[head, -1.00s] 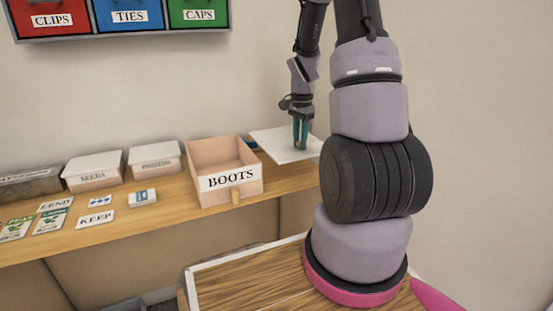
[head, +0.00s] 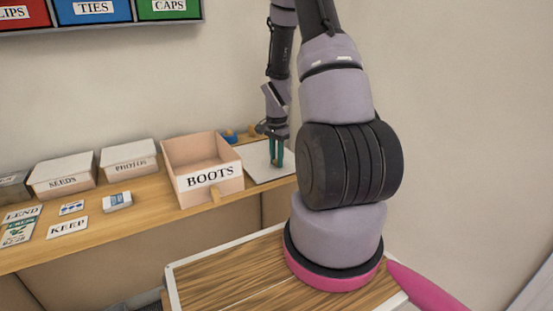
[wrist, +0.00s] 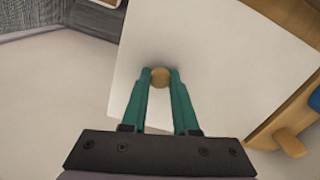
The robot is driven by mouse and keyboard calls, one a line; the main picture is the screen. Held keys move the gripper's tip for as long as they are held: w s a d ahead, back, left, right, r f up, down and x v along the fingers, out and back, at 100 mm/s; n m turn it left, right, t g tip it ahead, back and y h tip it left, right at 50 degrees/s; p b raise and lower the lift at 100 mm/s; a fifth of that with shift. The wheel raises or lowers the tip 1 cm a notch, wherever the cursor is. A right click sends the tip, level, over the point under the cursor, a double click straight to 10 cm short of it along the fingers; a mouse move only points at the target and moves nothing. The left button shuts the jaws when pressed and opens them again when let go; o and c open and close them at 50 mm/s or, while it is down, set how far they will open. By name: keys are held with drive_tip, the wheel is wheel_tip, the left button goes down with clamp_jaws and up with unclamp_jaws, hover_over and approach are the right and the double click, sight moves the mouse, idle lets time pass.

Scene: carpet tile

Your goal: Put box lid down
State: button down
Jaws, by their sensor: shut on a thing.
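The box lid (head: 262,174) is a flat white square panel with a small round tan knob (wrist: 160,77). In the head view it is at the right end of the wooden shelf, just right of the open BOOTS box (head: 209,183). My gripper (head: 276,164) points down over the lid. In the wrist view its two green fingers (wrist: 159,80) are closed on either side of the knob. The lid looks nearly level and low by the shelf top. I cannot tell whether it touches the shelf.
Lidded boxes marked SEEDS (head: 62,177) and PHOTOS (head: 129,159) stand left of the BOOTS box. Cards, including KEEP (head: 68,227), lie in front. Coloured bins (head: 95,12) hang above.

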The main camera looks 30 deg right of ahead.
drive_tip(key=shift+f, duration=0.1)
drive_tip(key=c, duration=0.7)
unclamp_jaws()
drive_tip(key=s+a+r+n+t, duration=0.1)
drive_tip(key=a+r, duration=0.1)
drive_tip(key=r, duration=0.9)
drive_tip(key=s+a+r+n+t, duration=0.1)
drive_tip(key=a+r, duration=0.1)
drive_tip(key=r, duration=0.9)
drive_tip(key=s+a+r+n+t, duration=0.1)
drive_tip(key=s+a+r+n, duration=0.1)
drive_tip(key=s+a+r, duration=0.2)
drive_tip(key=s+a+r+n+t+y, duration=0.1)
drive_tip(key=s+a+r+n+t, duration=0.1)
drive_tip(key=s+r, duration=0.4)
drive_tip(key=s+a+r+n+t+y, duration=0.1)
drive_tip(key=s+a+r+n+t, duration=0.1)
drive_tip(key=s+a+r+n, duration=0.2)
drive_tip(key=shift+s+a+r, duration=0.3)
drive_tip(key=shift+s+a, duration=0.05)
drive_tip(key=shift+s, duration=0.2)
drive_tip(key=shift+s+a+r, duration=0.3)
drive_tip(key=shift+s, duration=0.25)
drive_tip(key=shift+s+a+r, duration=0.3)
drive_tip(key=shift+s+a, duration=0.05)
drive_tip(key=shift+s, duration=0.2)
